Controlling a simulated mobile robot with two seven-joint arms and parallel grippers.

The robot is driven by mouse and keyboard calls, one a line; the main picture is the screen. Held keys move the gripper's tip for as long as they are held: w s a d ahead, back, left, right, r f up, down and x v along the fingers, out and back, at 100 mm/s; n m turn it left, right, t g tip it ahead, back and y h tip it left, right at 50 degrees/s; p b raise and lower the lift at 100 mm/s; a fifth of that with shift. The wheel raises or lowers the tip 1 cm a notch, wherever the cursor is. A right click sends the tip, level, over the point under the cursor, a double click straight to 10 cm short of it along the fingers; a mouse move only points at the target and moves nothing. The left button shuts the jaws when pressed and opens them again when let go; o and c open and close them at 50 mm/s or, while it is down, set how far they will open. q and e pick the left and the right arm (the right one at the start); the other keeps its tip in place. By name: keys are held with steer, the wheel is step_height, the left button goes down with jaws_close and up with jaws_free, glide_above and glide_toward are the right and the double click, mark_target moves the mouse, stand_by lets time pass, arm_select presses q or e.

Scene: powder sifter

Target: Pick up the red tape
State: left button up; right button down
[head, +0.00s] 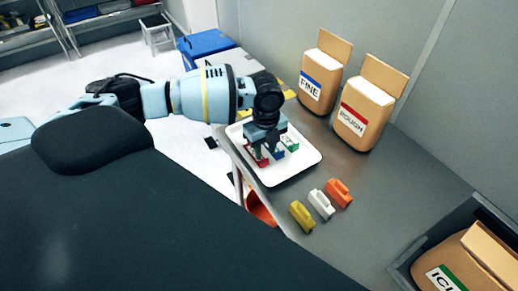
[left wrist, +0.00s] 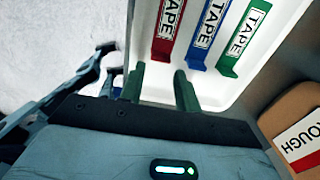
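The red tape (left wrist: 171,32) is a narrow strip with a white "TAPE" label, lying in a white tray (head: 285,172). It is leftmost of three strips in the left wrist view, beside a blue tape (left wrist: 209,36) and a green tape (left wrist: 246,42). In the head view the red tape (head: 262,161) is partly hidden by my gripper. My left gripper (left wrist: 160,78) is open and empty, its fingertips just short of the red tape's near end and spread to either side of it. In the head view this gripper (head: 266,146) is over the tray. My right gripper is not in view.
The tray rests on a grey table (head: 365,205). A "FINE" bag (head: 318,88) and a "ROUGH" bag (head: 362,112) stand behind it. Yellow (head: 301,217), white (head: 321,204) and orange (head: 339,193) scoop-like pieces lie in front. A dark bin (head: 405,272) is at lower right.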

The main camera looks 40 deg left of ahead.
mark_target(264, 160)
arm_select(q)
step_height(264, 160, down, 4)
steer(key=shift+w+a+f, duration=0.1)
steer(key=shift+a+f, duration=0.05)
steer(key=c, duration=0.6)
step_height(264, 160, up, 10)
stand_by(0.5)
